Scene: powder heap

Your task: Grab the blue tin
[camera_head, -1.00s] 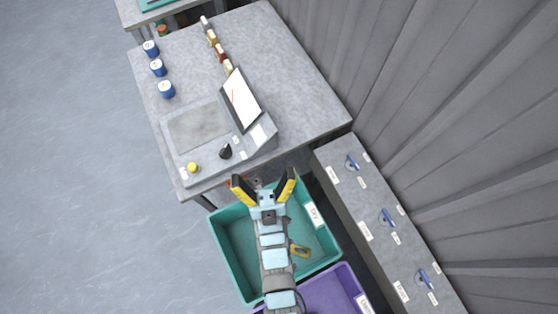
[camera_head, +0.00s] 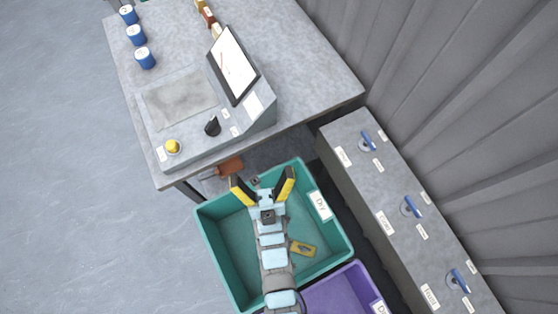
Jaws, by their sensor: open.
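Three blue tins with white lids stand in a row along the left edge of the grey table: a far blue tin (camera_head: 128,15), a middle blue tin (camera_head: 136,36) and a near blue tin (camera_head: 145,58). I cannot tell which one is meant. My gripper (camera_head: 262,181) has yellow-and-black fingers spread apart with nothing between them. It is above the far part of the teal bin, below and to the right of the tins in the picture, well apart from them.
A console with a tilted screen (camera_head: 234,66), a black knob (camera_head: 213,127) and a yellow button (camera_head: 173,147) stands on the grey table (camera_head: 310,75). A purple bin (camera_head: 340,292) and a grey bench with blue handles (camera_head: 412,207) are at right.

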